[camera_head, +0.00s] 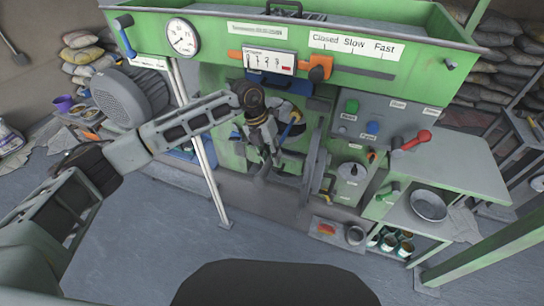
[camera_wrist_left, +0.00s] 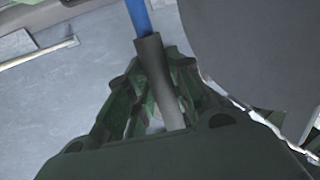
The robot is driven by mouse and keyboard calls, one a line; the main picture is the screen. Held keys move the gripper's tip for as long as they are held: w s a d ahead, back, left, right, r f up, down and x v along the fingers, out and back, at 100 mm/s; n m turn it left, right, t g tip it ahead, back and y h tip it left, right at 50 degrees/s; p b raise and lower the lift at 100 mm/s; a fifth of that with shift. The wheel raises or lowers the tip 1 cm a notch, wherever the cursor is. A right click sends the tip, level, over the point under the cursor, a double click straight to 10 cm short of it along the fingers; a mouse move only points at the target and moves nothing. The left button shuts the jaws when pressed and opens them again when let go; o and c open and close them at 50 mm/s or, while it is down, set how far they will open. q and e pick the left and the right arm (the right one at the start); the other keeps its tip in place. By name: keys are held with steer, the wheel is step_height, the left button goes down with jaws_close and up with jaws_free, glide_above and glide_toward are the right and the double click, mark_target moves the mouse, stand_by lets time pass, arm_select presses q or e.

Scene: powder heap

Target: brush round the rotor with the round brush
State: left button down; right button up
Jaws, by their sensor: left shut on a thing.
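My left gripper (camera_head: 270,155) reaches into the opening in the middle of the green machine (camera_head: 225,80). It is shut on the round brush, whose blue handle (camera_head: 291,128) shows just right of the fingers. In the left wrist view the blue rod with its dark grey sleeve (camera_wrist_left: 158,80) runs between the fingers (camera_wrist_left: 160,105). The brush's bristle end is not clearly visible. A large dark grey rounded part (camera_wrist_left: 260,50) with a pale edge lies close on the right there; I cannot tell whether it is the rotor. In the head view my gripper and wrist partly cover the opening. My right gripper is not in view.
A grey motor (camera_head: 130,97) stands left of the opening and a pale post (camera_head: 205,150) stands in front. A lever with a red knob (camera_head: 417,139) and a bench with a metal bowl (camera_head: 429,205) are on the right. The floor in front is mostly clear.

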arm_select(q)
steer(key=shift+p+v, duration=0.3)
steer(key=shift+v, duration=0.5)
steer(key=shift+a, duration=0.1)
steer(key=s+a+f+b, duration=0.1)
steer(key=a+f+b, duration=0.1)
steer(key=a, duration=0.4)
steer(key=shift+s+f, duration=0.15)
steer(key=shift+f, duration=0.4)
stand_by(0.6)
steer(key=shift+a, duration=0.1)
steer(key=shift+s, duration=0.15)
